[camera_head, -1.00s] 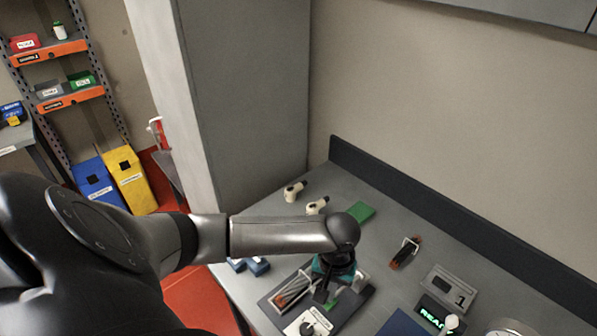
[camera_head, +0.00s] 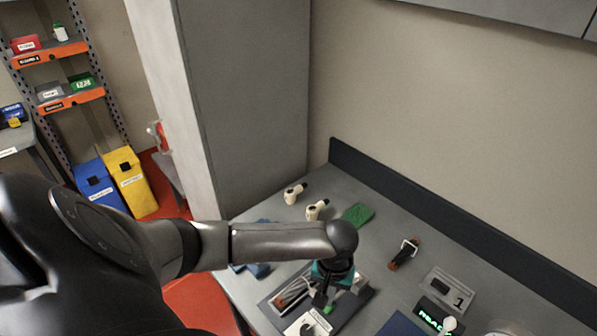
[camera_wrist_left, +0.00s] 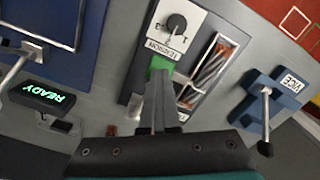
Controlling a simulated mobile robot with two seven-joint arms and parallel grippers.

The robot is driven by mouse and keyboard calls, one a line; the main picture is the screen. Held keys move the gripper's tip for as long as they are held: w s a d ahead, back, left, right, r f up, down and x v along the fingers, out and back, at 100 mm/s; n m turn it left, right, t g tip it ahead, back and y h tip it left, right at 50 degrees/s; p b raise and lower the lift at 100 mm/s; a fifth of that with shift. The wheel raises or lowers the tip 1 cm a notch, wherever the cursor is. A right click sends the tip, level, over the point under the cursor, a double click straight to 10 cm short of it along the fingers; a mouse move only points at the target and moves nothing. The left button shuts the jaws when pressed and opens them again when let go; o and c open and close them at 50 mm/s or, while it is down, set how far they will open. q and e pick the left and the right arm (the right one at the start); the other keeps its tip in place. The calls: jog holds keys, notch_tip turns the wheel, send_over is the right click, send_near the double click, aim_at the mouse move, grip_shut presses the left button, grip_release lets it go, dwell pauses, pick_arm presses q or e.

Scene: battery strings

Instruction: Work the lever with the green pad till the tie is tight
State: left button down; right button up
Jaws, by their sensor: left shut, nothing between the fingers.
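The tension fixture (camera_wrist_left: 140,85) is a dark plate on the bench, with a white dial plate marked TENSION (camera_wrist_left: 172,33) and a black knob. The lever's green pad (camera_wrist_left: 160,64) shows beside the dial plate; it also shows in the head view (camera_head: 328,309). My left gripper (camera_wrist_left: 157,80) is shut and empty, its fingertips at the green pad; I cannot tell whether they touch it. It also shows in the head view (camera_head: 322,299). Orange-and-grey cells (camera_wrist_left: 208,70) lie in a framed slot beside the lever. The tie itself cannot be made out. My right gripper is out of view.
A blue vice (camera_wrist_left: 275,100) with a bar handle stands beside the fixture. A display reading READY (camera_wrist_left: 48,96) and a blue mat (camera_wrist_left: 65,55) lie on the other side. White-and-black tools (camera_head: 316,209) and a green block (camera_head: 358,214) sit farther back.

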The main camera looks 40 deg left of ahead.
pick_arm(q)
jog(key=shift+w+r+p, duration=0.35)
jog(key=shift+w+r, duration=0.25)
jog(key=shift+r, duration=0.2)
jog(key=shift+w+r, duration=0.1)
jog(key=shift+r, duration=0.1)
jog(key=shift+w+r, duration=0.25)
jog(key=shift+r, duration=1.05)
notch_tip(320, 180, up, 3)
jog(key=shift+s+r, duration=0.1)
